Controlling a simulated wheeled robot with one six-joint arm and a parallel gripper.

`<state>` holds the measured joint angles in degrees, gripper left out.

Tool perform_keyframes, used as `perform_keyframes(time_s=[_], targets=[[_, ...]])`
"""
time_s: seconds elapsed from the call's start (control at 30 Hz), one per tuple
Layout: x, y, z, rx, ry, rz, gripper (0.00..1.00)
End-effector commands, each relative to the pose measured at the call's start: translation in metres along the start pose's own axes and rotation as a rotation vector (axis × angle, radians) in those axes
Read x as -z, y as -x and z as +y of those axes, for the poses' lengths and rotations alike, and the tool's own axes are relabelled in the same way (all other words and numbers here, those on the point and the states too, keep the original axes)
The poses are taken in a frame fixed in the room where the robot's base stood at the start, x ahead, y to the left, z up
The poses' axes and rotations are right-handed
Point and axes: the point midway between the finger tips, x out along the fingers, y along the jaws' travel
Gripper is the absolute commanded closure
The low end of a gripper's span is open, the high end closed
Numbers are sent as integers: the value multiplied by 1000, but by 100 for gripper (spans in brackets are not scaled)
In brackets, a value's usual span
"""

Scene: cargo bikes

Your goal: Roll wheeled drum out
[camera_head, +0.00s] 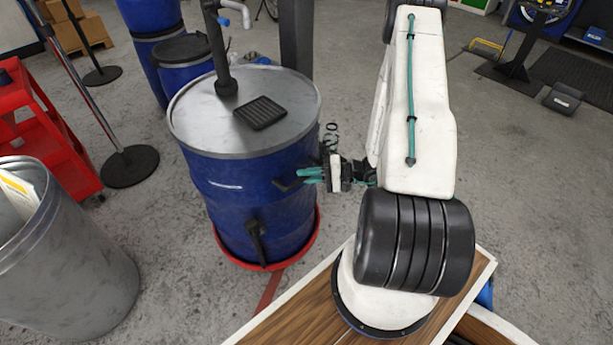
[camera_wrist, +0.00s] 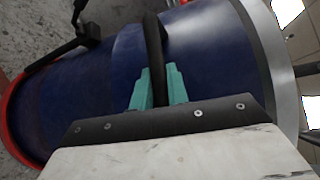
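The wheeled drum (camera_head: 245,195) is a dark blue barrel with a grey metal lid (camera_head: 205,105). It stands upright in a red base ring (camera_head: 268,268), left of my arm; any wheels are hidden. A black bar handle (camera_head: 287,186) projects from its side, and another black handle (camera_head: 257,243) sits lower. My gripper (camera_head: 303,175) is at the drum's right side. In the wrist view, its teal fingers (camera_wrist: 157,82) lie on both sides of the upper handle (camera_wrist: 153,45) and appear closed against it. The drum's blue wall (camera_wrist: 95,90) fills much of that view.
A black pump post (camera_head: 220,55) and a small ribbed pad (camera_head: 260,113) are on the lid. A grey bin (camera_head: 75,270), red rack (camera_head: 50,145) and round-based stand (camera_head: 130,165) are left. Blue drums (camera_head: 185,70) stand behind.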

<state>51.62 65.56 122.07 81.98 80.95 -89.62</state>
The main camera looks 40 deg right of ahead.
Motion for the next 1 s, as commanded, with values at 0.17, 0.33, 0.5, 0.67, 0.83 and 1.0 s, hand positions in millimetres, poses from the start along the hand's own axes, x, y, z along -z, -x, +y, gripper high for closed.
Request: perform_keyframes(time_s=[0.17,0.33,0.5,0.67,0.83,1.0], targets=[[0,0,0,0,0,1,100],[-6,8,2,-1,-2,3,100],[-17,20,6,-1,-5,3,100],[-18,19,6,-3,-3,0,100],[-18,17,6,-4,-2,-2,67],[-18,16,6,-2,-1,-2,62]])
